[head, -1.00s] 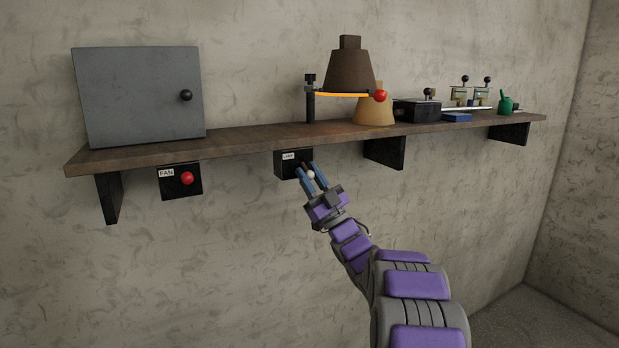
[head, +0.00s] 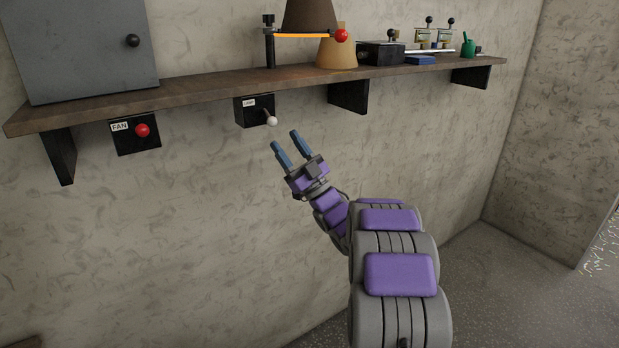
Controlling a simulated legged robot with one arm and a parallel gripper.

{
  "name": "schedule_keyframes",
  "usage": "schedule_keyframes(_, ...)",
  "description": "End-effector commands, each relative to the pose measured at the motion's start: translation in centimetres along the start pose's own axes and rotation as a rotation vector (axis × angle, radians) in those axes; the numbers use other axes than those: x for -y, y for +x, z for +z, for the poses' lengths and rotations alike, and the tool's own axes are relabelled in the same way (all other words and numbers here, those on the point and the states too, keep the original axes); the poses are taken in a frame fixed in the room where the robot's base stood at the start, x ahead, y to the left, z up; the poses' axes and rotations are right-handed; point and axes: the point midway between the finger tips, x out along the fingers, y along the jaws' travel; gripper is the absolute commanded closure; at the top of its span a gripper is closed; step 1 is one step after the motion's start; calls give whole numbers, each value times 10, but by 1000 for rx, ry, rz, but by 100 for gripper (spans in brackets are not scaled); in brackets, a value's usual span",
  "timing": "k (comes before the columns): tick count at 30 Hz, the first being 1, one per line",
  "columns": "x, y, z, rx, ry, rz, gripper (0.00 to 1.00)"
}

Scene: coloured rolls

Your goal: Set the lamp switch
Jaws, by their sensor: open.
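The lamp switch (head: 254,110) is a black box with a small white label, fixed under the front of the shelf. Its short lever ends in a white knob (head: 272,121) that points out and down to the right. My gripper (head: 288,142) is open and empty, below and to the right of the knob. Its two blue fingers are spread and appear apart from the knob. Nothing hides the knob.
A wooden shelf (head: 200,92) runs along the wall on dark brackets. A fan switch (head: 137,133) with a red knob hangs to the left. The wall below is clear.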

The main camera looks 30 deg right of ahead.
Motion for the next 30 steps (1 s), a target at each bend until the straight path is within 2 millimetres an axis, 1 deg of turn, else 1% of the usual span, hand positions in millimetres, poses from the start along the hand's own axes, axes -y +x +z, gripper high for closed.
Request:
schedule_keyframes(1,-1,-14,2,5,1,3,50)
schedule_keyframes(3,-1,-28,2,-1,0,2,50)
schedule_keyframes(9,-1,-64,3,0,1,4,50)
schedule_keyframes(15,-1,-92,3,1,0,3,50)
schedule_keyframes(21,0,-104,2,0,1,-1,50)
schedule_keyframes(30,1,-105,2,0,0,-2,50)
